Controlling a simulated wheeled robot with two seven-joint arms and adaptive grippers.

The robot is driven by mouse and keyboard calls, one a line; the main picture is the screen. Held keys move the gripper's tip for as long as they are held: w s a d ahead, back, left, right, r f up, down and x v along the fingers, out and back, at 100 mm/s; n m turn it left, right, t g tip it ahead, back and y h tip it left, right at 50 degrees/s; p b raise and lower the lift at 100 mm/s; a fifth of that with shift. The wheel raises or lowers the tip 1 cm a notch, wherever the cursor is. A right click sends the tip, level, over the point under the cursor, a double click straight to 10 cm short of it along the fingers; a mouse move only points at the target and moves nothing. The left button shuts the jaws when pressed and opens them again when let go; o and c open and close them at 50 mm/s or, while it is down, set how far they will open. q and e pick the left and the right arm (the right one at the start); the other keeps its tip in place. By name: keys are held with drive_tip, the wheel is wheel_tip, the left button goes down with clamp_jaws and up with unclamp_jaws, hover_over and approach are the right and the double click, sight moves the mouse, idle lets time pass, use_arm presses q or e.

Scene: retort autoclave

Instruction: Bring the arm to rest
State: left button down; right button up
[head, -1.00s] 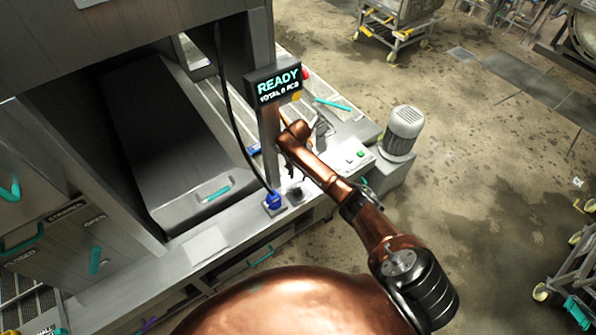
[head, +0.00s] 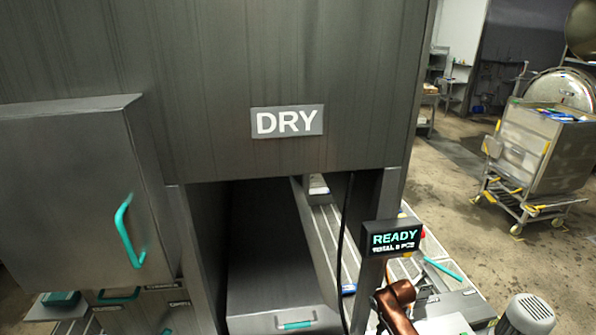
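A part of my copper arm shows at the bottom right of the head view, just right of the post under the READY display (head: 396,238). Its gripper cannot be made out; the arm runs out of the bottom of the picture. My other arm and its gripper are not in view.
A tall grey cabinet marked DRY (head: 287,121) fills the middle, with a dark open bay below. A grey drawer (head: 285,321) with a teal handle sits in the bay. A cable hangs beside the post. A motor (head: 530,314) stands lower right. A cart (head: 545,150) stands beyond on open floor.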

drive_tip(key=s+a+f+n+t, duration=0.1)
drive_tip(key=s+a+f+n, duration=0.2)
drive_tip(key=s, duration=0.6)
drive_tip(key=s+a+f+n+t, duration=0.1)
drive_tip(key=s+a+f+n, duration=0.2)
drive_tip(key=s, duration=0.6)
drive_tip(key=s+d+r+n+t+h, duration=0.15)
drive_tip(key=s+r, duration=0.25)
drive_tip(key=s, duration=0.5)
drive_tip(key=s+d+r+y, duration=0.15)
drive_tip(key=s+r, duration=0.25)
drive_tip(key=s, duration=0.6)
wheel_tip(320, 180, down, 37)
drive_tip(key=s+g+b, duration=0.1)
drive_tip(key=b, duration=0.7)
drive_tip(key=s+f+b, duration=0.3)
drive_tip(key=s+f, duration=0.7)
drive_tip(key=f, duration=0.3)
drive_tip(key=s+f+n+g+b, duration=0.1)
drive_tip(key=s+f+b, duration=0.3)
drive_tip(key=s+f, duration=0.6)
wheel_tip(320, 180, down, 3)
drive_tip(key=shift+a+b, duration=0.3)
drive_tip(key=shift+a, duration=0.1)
